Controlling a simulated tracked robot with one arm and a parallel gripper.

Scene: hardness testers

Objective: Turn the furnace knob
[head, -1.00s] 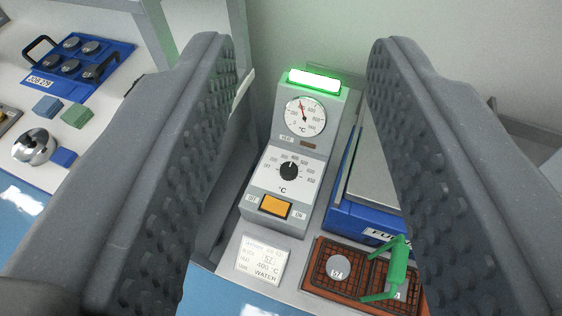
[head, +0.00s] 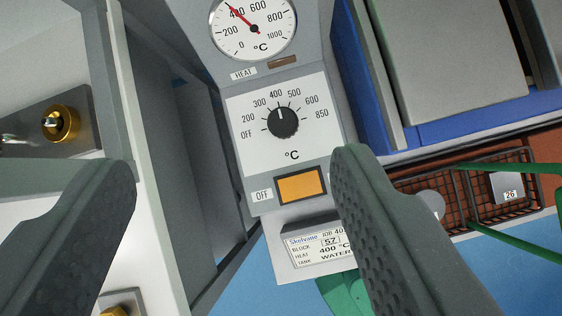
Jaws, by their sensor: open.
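The furnace knob (head: 283,122) is a round black dial with a white pointer line, on the white face of a grey control panel (head: 235,78). Its scale runs from OFF through 200 to 850, and the pointer stands close to 400. My gripper (head: 240,165) is open and empty. Its two grey fingers stand apart at the lower left and right, with the knob seen between and beyond them. The fingers do not touch the knob. A round gauge (head: 270,35) above has its red needle near 400.
An orange switch (head: 300,187) marked OFF sits below the knob. A job card (head: 320,246) reads 400 °C and WATER. The blue furnace (head: 455,125) stands at right, above wire baskets (head: 505,200). A brass fitting (head: 60,123) is at left.

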